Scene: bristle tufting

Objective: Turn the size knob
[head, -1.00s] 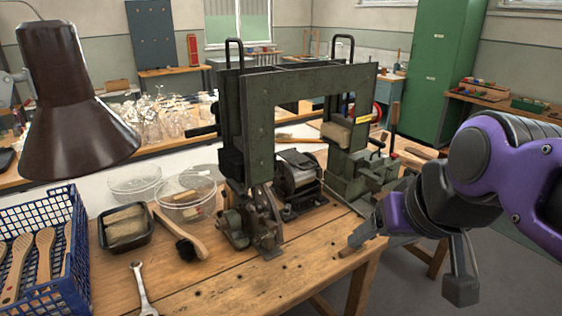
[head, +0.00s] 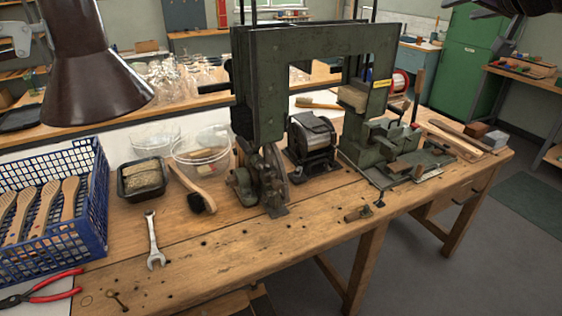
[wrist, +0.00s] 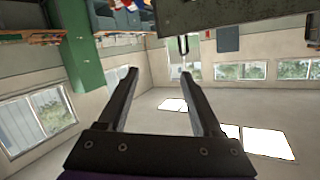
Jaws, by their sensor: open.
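A green tufting machine (head: 262,75) with a wide frame stands on the wooden bench (head: 230,240). A small brass-coloured cylindrical part (head: 358,213) sits at the bench's front edge, below the machine; I cannot tell whether it is the size knob. No part is clearly marked as that knob. My gripper (wrist: 157,75) is open and empty in the wrist view, its two dark fingers well apart. The machine's dark frame (wrist: 240,10) shows at the top of that view, beyond the fingertips. In the head view only dark parts of my arm show, at the top right.
A brown lamp shade (head: 85,75) hangs at the left. A blue crate (head: 88,235) of brush handles, a wrench (head: 152,240), red pliers (head: 45,288) and clear bowls (head: 200,150) occupy the bench's left. A green cabinet (head: 470,60) stands behind. The front middle of the bench is mostly clear.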

